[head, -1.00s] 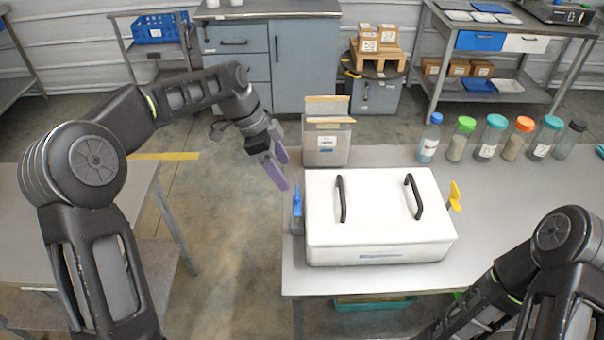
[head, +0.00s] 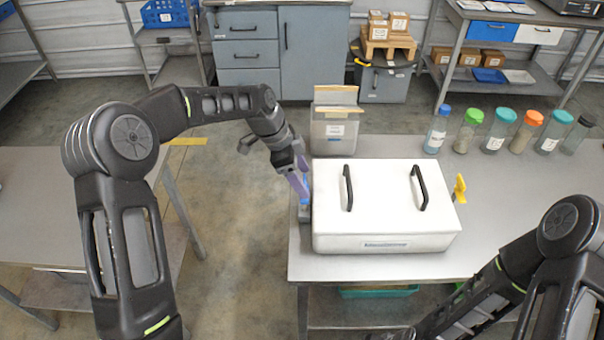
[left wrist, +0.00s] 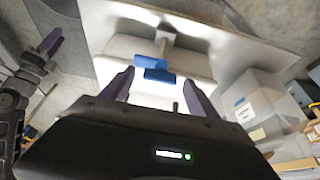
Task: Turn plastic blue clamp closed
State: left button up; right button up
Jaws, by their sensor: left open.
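The blue clamp (head: 305,187) is on the left side of the white lidded hopper box (head: 385,210), partly hidden behind my left gripper in the head view. In the left wrist view the blue clamp (left wrist: 153,70) shows as a T-shaped handle beyond and between the fingertips. My left gripper (head: 299,180) is open, with purple fingers pointing down at the clamp. It also shows in the left wrist view (left wrist: 158,82). I cannot tell whether the fingers touch the clamp. A yellow clamp (head: 460,188) stands up on the box's right side. My right gripper is out of view.
A grey bin (head: 335,128) stands on the table behind the box, close to my left gripper. Several capped bottles (head: 497,132) line the back right. The table (head: 510,205) is clear right of the box. Open floor lies left of the table.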

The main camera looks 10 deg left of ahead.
pick_arm(q)
jog(key=shift+f, duration=0.15)
jog(key=shift+c, duration=0.3)
jog(key=c, duration=1.3)
